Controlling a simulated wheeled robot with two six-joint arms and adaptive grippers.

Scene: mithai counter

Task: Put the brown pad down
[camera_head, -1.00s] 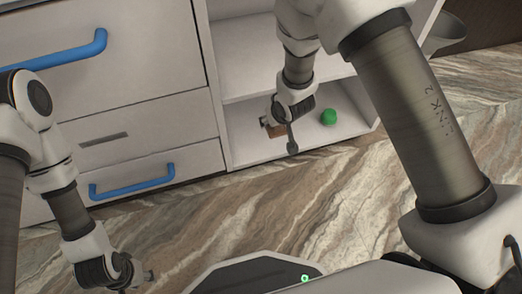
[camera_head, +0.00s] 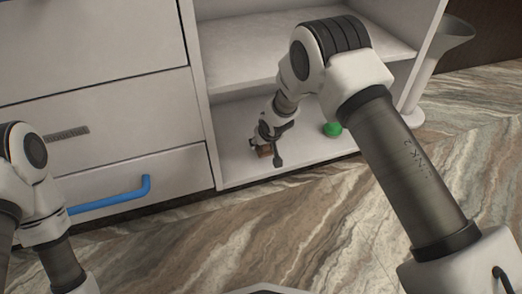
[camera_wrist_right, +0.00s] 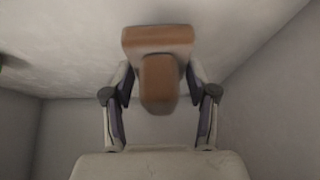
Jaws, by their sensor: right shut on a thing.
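The brown pad (camera_head: 264,151) is in the lower compartment of the open shelf unit (camera_head: 232,188). My right gripper (camera_head: 270,142) is inside that compartment, shut on the pad. In the right wrist view the pad (camera_wrist_right: 157,38) shows a wide flat part and a rounded block, with the block between the two fingers (camera_wrist_right: 160,90). I cannot tell whether the pad touches the shelf floor. My left arm shows at the lower left, but its gripper is out of the frame.
A green round object (camera_head: 332,129) sits right of my right gripper on the same shelf floor. Drawers with a blue handle (camera_head: 112,202) stand to the left. A grey flared stand (camera_head: 425,75) is at the right. The upper shelf board (camera_head: 300,60) is above.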

